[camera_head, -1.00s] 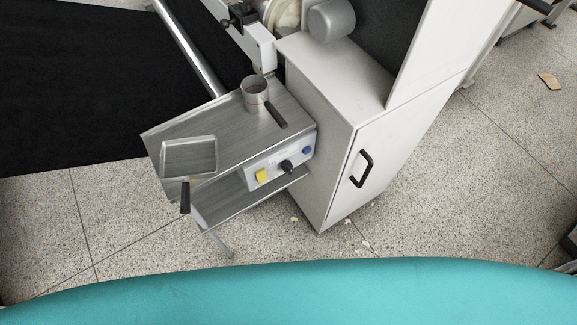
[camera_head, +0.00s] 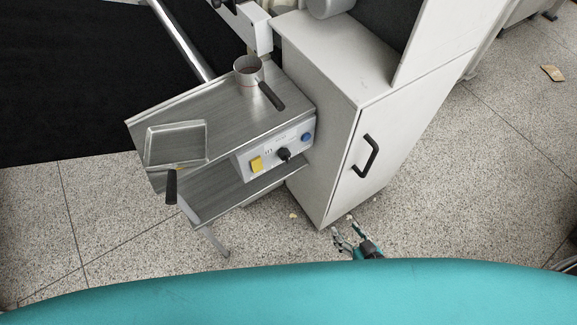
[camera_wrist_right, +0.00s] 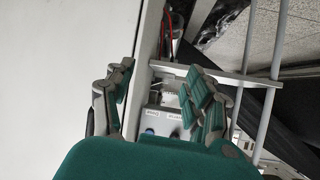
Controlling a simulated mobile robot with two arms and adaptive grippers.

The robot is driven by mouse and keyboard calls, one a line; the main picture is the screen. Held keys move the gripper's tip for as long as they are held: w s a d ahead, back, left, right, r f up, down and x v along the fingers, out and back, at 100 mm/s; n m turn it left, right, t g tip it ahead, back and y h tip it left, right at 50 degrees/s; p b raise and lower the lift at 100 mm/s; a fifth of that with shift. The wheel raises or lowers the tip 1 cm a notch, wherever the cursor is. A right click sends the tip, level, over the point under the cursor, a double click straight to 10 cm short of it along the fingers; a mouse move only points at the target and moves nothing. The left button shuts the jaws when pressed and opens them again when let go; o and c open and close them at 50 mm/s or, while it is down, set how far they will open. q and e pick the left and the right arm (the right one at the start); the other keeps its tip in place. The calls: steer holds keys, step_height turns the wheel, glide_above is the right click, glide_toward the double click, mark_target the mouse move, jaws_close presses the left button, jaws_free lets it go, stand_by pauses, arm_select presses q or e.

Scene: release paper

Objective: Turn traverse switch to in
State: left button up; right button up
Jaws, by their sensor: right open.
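A small grey control panel (camera_head: 270,160) sits on the front of the metal shelf unit, left of the white cabinet. It carries a yellow switch (camera_head: 256,164), a black rotary knob (camera_head: 284,154) and a blue button (camera_head: 305,137). I cannot read which one is the traverse switch. My right gripper (camera_head: 343,232) is open and empty near the cabinet's lower front corner, apart from the panel. In the right wrist view its fingers (camera_wrist_right: 162,98) are spread, with labels and a blue control (camera_wrist_right: 150,131) showing between them, partly hidden. My left gripper is not in view.
The white cabinet (camera_head: 335,150) with a black handle (camera_head: 365,156) stands right of the panel. A metal cup (camera_head: 248,70) and a rectangular pan (camera_head: 175,144) with a dark handle lie on the upper shelf. Speckled floor (camera_head: 450,200) is open at right.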

mark_target(288, 158)
steer(key=w+a+r+t+y+b, duration=0.1)
steer(key=a+r+t+y, duration=0.2)
steer(key=r, duration=0.5)
steer(key=w+a+r+t+y+b, duration=0.15)
steer(key=a+r, duration=0.25)
steer(key=r, duration=0.4)
steer(key=shift+n+g+y, duration=0.25)
steer(key=shift+n+y, duration=0.1)
steer(key=shift+n, duration=0.05)
steer(key=shift+x, duration=8.7)
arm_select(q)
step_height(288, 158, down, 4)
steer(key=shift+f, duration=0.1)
arm_select(e)
steer(key=shift+f, duration=0.15)
jaws_close()
